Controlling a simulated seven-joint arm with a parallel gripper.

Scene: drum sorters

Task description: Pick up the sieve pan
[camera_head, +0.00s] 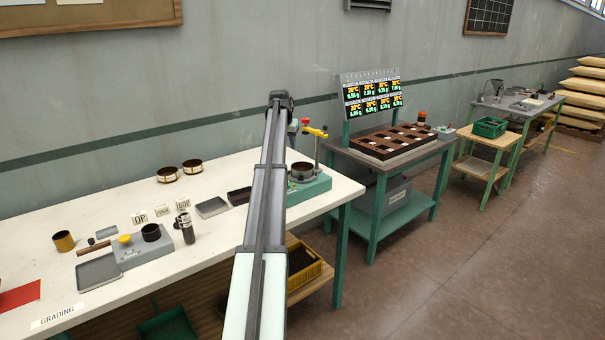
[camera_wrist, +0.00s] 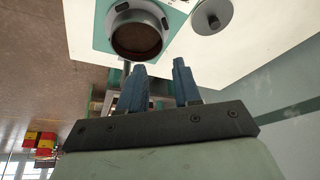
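The sieve pan appears to be the round dark-rimmed pan (camera_head: 302,170) on a teal base at the right end of the white bench. In the wrist view, a round pan with a grey collar (camera_wrist: 138,34) and brown inside shows near the top, on a teal and white base. My gripper (camera_wrist: 159,66) has two blue fingers spread apart with nothing between them. The pan lies beyond the fingertips, apart from them. In the head view my arm hides part of the bench, and the fingers cannot be made out clearly.
A stand with a yellow and red top (camera_head: 316,132) rises beside the pan. Two brass-rimmed rings (camera_head: 168,174) sit at the bench's back. A grey scale (camera_head: 143,247), a metal cylinder (camera_head: 186,228) and flat trays (camera_head: 212,207) lie left of my arm. A grey round part (camera_wrist: 211,17) is nearby.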

